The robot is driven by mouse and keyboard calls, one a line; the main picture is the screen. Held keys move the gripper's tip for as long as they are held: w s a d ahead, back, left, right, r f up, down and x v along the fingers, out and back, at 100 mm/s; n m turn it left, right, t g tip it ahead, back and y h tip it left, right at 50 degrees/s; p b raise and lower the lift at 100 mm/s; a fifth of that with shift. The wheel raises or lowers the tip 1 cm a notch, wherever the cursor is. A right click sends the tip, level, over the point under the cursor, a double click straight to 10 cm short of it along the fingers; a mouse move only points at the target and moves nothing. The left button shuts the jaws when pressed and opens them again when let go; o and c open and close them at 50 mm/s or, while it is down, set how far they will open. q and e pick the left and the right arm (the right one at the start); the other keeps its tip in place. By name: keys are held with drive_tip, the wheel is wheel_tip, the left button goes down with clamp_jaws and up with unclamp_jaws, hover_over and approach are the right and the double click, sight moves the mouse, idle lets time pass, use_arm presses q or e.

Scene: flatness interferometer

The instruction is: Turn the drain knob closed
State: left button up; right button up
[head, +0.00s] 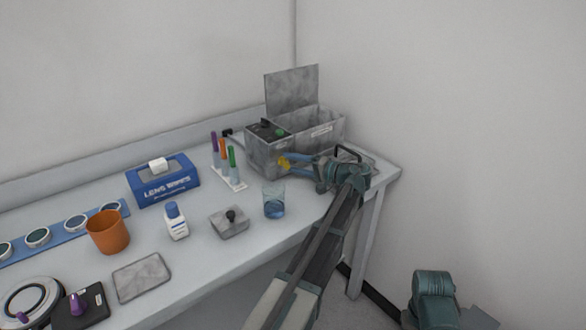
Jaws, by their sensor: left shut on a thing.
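The grey metal tank (268,158) stands at the back right of the bench, with its lid raised behind it. A small yellow drain knob (284,162) sticks out low on its front. My left gripper (289,162) reaches in from the right, and its blue fingers are shut on the yellow knob. The fingers cover part of the knob, so its exact angle is hard to tell. My right gripper is not in view.
A glass of blue liquid (274,201) stands in front of the tank, close to my left arm. A rack of coloured pens (229,174), a blue lens wipes box (163,182), a white bottle (176,221) and an orange cup (107,232) stand further left.

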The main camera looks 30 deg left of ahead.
use_arm(q)
drive_tip(key=shift+f+m+y+b, duration=0.2)
drive_tip(key=shift+m+y+b, duration=0.1)
drive_tip(key=shift+m+b, duration=0.25)
drive_tip(key=o, duration=1.4)
drive_tip(key=shift+c, duration=0.2)
